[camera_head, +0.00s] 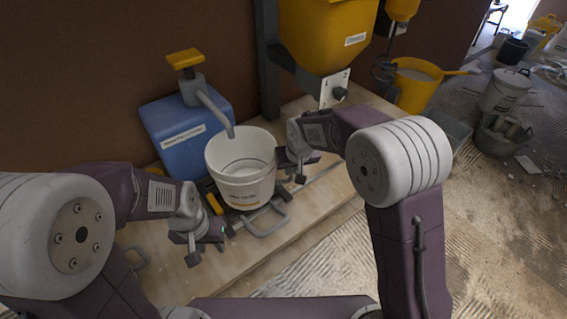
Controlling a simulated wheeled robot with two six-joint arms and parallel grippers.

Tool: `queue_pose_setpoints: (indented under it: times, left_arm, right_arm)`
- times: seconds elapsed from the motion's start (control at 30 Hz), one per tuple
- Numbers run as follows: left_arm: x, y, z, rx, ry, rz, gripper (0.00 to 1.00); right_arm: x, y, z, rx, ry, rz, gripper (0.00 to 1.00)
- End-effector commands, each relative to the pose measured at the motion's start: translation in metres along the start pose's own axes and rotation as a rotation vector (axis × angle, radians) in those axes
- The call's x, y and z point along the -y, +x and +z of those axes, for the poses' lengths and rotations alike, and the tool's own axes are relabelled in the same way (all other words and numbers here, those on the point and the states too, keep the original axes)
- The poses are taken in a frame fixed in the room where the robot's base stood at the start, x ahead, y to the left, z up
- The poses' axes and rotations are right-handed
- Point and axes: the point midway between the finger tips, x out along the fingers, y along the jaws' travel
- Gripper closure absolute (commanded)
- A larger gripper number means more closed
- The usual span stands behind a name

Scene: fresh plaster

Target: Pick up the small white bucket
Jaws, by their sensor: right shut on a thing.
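The small white bucket (241,182) stands upright on the wooden board, with its open top facing up and some pale material inside.
A blue container (183,133) with a yellow-topped pump stands behind the bucket, its grey spout reaching toward the rim. Tools with grey loop handles (266,224) lie in front. A yellow hopper (325,35) is behind. Buckets (504,91) stand on the floor at right.

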Motion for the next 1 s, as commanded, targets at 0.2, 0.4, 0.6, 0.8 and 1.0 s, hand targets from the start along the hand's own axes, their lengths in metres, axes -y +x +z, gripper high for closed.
queue_pose_setpoints:
  times: [0.2, 0.4, 0.6, 0.8, 1.0]
  left_arm:
    - [0.000, 0.001, 0.000, 0.000, 0.000, 0.000, 0.64]
    - [0.000, 0.000, 0.000, 0.000, 0.000, 0.000, 0.64]
    - [0.000, -0.001, 0.000, 0.000, 0.000, 0.000, 0.64]
    - [0.000, -0.001, 0.000, 0.000, 0.000, 0.000, 0.64]
    - [0.000, -0.001, 0.000, 0.000, 0.000, 0.000, 0.64]
  right_arm:
    - [-0.022, -0.020, 0.044, -0.003, 0.002, 0.000, 1.00]
    - [-0.043, -0.038, 0.088, -0.003, 0.004, 0.001, 1.00]
    - [-0.057, -0.050, 0.118, -0.003, 0.002, 0.000, 1.00]
    - [-0.060, -0.052, 0.125, -0.003, 0.001, 0.000, 1.00]
    - [-0.060, -0.052, 0.125, -0.002, 0.001, 0.000, 1.00]
